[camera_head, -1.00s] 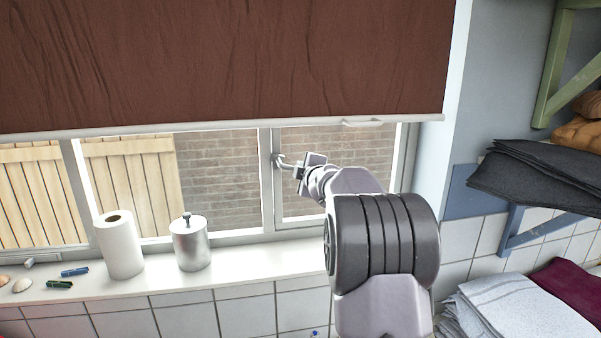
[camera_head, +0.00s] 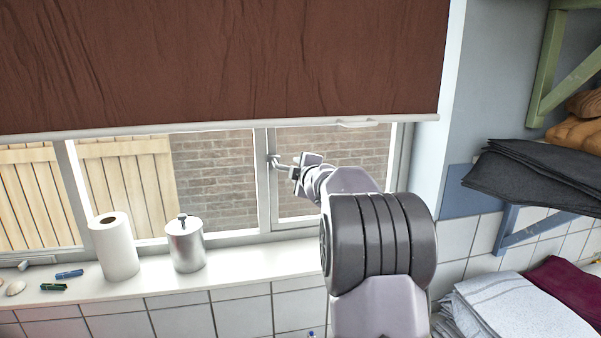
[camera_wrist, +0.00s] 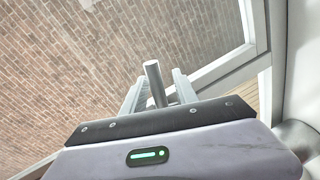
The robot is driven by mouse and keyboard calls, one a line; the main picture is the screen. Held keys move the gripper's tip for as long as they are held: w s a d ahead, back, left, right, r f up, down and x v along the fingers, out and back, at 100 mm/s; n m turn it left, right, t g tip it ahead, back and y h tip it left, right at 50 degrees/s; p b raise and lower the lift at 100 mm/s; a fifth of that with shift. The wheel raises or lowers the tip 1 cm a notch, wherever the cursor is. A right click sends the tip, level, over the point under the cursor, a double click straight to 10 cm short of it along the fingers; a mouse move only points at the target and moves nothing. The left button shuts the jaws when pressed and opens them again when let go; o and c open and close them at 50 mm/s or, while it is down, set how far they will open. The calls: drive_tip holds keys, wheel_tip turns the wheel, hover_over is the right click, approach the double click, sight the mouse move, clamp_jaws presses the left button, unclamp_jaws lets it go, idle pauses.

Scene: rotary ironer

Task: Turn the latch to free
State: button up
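The latch (camera_head: 274,161) is a small metal fitting on the upright window frame, with a handle sticking out to the right. My gripper (camera_head: 295,172) is at the free end of this handle. In the wrist view the handle shows as a round grey rod (camera_wrist: 155,84) standing between the two fingers of my gripper (camera_wrist: 158,90). The fingers are apart, with a visible gap beside the rod on the right. Whether either finger touches the rod is hard to tell. The latch's base is out of sight in the wrist view.
A brown blind (camera_head: 220,60) hangs above, its lower bar over the latch. A paper roll (camera_head: 115,247) and a metal canister (camera_head: 186,245) stand on the white sill (camera_head: 255,265), left of my arm. Dark folded cloth (camera_head: 535,172) lies on a shelf at right.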

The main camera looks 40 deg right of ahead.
drive_tip(key=v, duration=1.7)
